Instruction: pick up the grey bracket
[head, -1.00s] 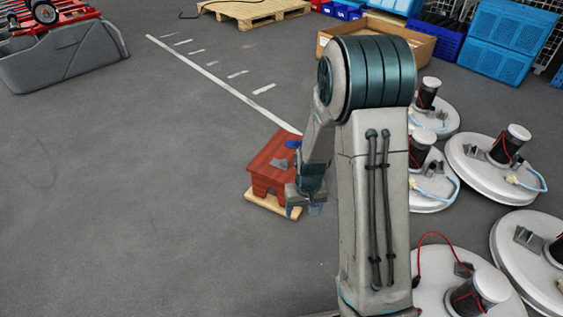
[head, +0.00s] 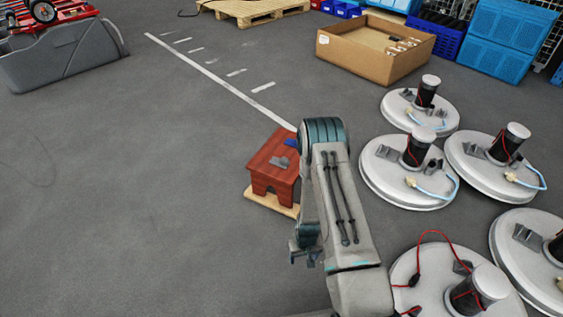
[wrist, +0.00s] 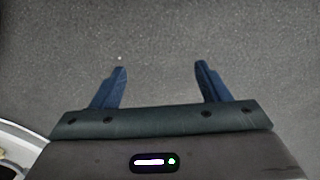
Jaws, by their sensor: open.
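A small grey bracket (head: 280,162) lies on top of a red-brown wooden stool (head: 262,158) in the head view, near the middle. A small blue piece (head: 291,142) lies beside it on the stool top, close to my arm. My gripper (head: 304,258) is low in front of the stool, apart from it and from the bracket. In the wrist view my gripper (wrist: 160,82) has its two blue fingers spread wide, with only bare floor between them. The bracket does not show in the wrist view.
The stool stands on a pale wooden board (head: 262,203). Several round white scrubber units, one of them here (head: 380,190), stand to the right of my arm. A cardboard box (head: 375,60) and blue crates (head: 497,52) are behind.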

